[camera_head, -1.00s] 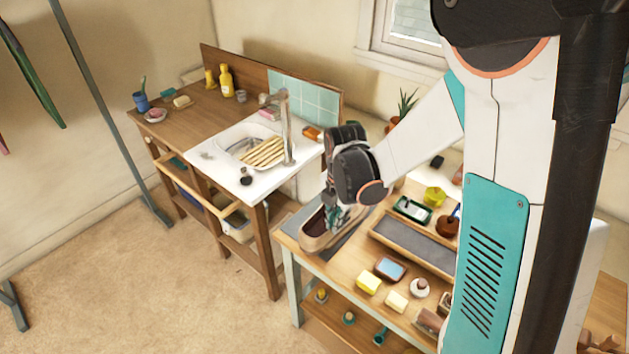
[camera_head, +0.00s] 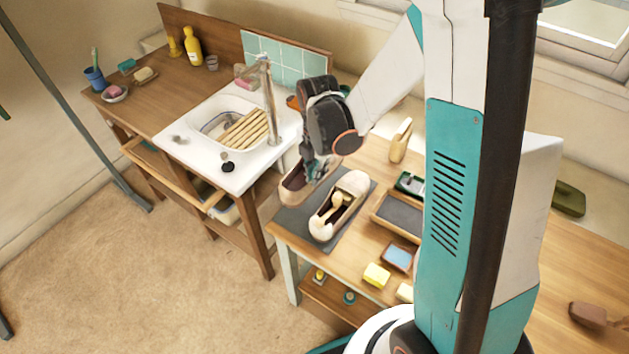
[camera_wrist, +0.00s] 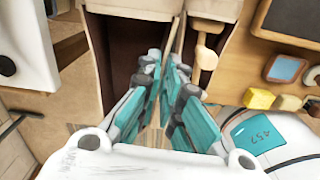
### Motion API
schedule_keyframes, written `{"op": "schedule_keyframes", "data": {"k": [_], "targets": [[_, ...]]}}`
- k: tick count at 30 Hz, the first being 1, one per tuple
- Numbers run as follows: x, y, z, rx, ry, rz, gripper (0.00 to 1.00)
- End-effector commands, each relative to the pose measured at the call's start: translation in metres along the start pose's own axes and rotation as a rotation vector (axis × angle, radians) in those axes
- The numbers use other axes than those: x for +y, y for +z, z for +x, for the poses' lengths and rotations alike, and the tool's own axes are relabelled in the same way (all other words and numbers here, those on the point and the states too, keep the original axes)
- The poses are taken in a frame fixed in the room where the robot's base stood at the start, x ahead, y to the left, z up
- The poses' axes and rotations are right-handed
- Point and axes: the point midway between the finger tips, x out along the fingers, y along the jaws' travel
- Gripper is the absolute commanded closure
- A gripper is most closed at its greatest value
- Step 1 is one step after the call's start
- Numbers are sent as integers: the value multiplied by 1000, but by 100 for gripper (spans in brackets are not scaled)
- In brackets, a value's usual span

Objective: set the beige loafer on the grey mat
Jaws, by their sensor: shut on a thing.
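The beige loafer (camera_head: 291,187) with a dark inside is in my gripper (camera_head: 313,175), over the far left part of the grey mat (camera_head: 291,218). I cannot tell whether its sole touches the mat. In the wrist view my gripper (camera_wrist: 167,72) is shut on the right side wall of this loafer (camera_wrist: 130,8). A second, paler loafer (camera_head: 354,184) lies on the mat just to the right, with a wooden shoe tree in it. It also shows in the wrist view (camera_wrist: 228,10), close beside my fingers.
A shallow tray (camera_head: 398,215), a blue-topped box (camera_head: 397,257) and a yellow block (camera_head: 376,275) sit on the table right of the mat. A sink counter (camera_head: 205,150) with a tall tap (camera_head: 270,105) stands close behind on the left.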

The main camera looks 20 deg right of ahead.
Motion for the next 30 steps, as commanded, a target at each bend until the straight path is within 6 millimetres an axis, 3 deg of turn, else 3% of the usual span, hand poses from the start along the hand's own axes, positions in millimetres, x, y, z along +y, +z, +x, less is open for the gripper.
{"op": "schedule_keyframes", "data": {"k": [1, 9, 25, 30], "targets": [[1, 1, 12, 0, 1, 0, 100], [0, 0, 40, 0, 1, 0, 100], [0, 0, 42, -2, 0, 0, 100], [0, 0, 53, -2, 0, 0, 100]]}}
